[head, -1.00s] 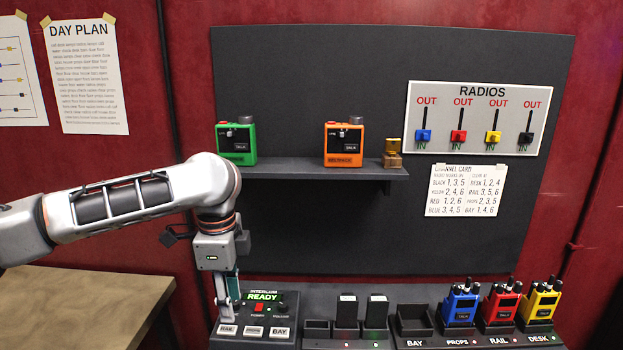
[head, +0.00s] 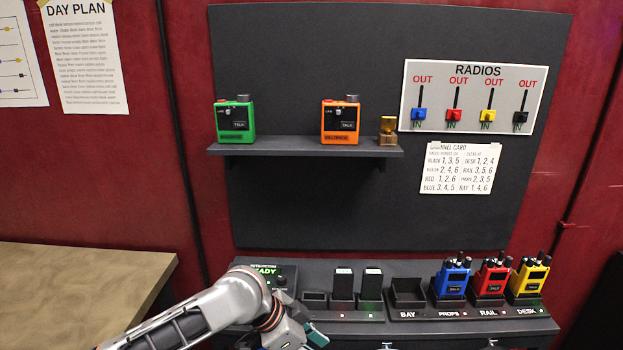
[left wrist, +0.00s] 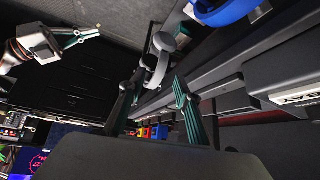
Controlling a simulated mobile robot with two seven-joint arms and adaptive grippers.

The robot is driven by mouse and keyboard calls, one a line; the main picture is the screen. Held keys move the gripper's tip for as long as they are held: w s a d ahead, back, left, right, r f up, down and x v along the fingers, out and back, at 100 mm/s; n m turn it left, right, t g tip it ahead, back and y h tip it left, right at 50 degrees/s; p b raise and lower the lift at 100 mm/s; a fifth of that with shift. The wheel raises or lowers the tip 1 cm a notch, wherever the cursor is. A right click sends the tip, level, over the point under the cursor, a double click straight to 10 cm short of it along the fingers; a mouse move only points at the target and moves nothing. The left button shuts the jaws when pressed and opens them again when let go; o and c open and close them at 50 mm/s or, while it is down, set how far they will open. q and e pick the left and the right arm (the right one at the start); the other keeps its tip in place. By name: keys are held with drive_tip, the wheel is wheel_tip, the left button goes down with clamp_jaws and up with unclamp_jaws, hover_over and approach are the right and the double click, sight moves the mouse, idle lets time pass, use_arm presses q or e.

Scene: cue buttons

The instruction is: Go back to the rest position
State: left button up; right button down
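My left arm comes in at the bottom of the head view, and its gripper (head: 312,338) is at the bottom edge, in front of the console. In the left wrist view the two teal fingers of my left gripper (left wrist: 156,100) are apart with nothing held between them. My right gripper (left wrist: 82,36) shows small at the upper left of the left wrist view, in free space; its finger gap is too small to judge. The intercom panel (head: 286,272) with its green READY display is partly hidden by my left arm.
The console holds blue (head: 452,278), red (head: 491,279) and yellow (head: 530,280) radios and an empty BAY slot (head: 408,293). Green (head: 236,121) and orange (head: 340,122) packs stand on the shelf (head: 300,150). A wooden table (head: 75,285) is at left. Headphones (left wrist: 160,58) hang near my left gripper.

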use_arm(q)
drive_tip(key=s+a+f+n+t, duration=0.2)
drive_tip(key=a+f+n+t, duration=0.15)
drive_tip(key=f, duration=0.25)
drive_tip(key=s+a+f+n+t, duration=0.2)
drive_tip(key=f+n+t, duration=0.15)
drive_tip(key=f, duration=0.25)
drive_tip(key=s+a+f+n+y, duration=0.2)
drive_tip(key=s+a+f, duration=0.3)
drive_tip(key=s+a, duration=0.2)
drive_tip(key=s+a+f+n+t+y, duration=0.1)
drive_tip(key=s+a+f, duration=0.4)
drive_tip(key=a, duration=0.7)
drive_tip(key=s+n+y, duration=0.1)
drive_tip(key=s+y, duration=0.1)
drive_tip(key=shift+s+t, duration=0.3)
drive_tip(key=shift+s, duration=0.1)
